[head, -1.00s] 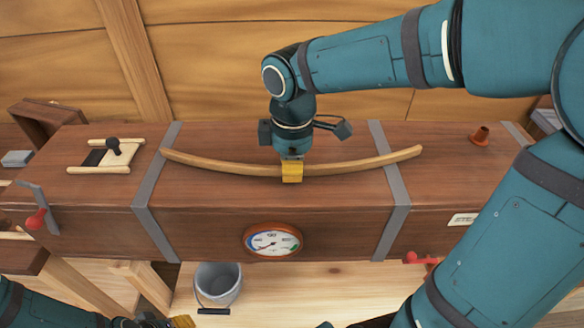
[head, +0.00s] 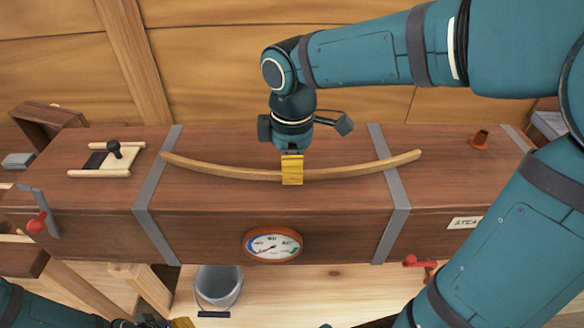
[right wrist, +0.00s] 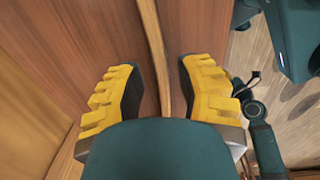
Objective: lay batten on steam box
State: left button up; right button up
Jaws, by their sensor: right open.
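The batten (head: 225,171), a long curved light-wood strip, lies across the top of the brown wooden steam box (head: 260,220), its ends near the two grey metal straps. My right gripper (head: 292,172) is over the batten's middle, with its yellow fingers pointing down. In the right wrist view the batten (right wrist: 166,45) runs between the two fingers (right wrist: 160,92), which stand apart with gaps on both sides. My left gripper (head: 165,322) only partly shows at the bottom left edge; its opening cannot be made out.
A round gauge (head: 273,245) is on the box's front. A sliding vent with a black knob (head: 114,150) is on top at left, and a small reddish-brown spout (head: 480,139) at right. A grey bucket (head: 218,286) stands below. Red handles (head: 37,223) stick out at the front.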

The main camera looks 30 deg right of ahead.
notch_tip(320, 180, up, 10)
jog(key=p, duration=0.1)
jog(key=shift+s+r+p, duration=0.15)
jog(key=shift+p, duration=0.25)
jog(key=shift+a, duration=0.1)
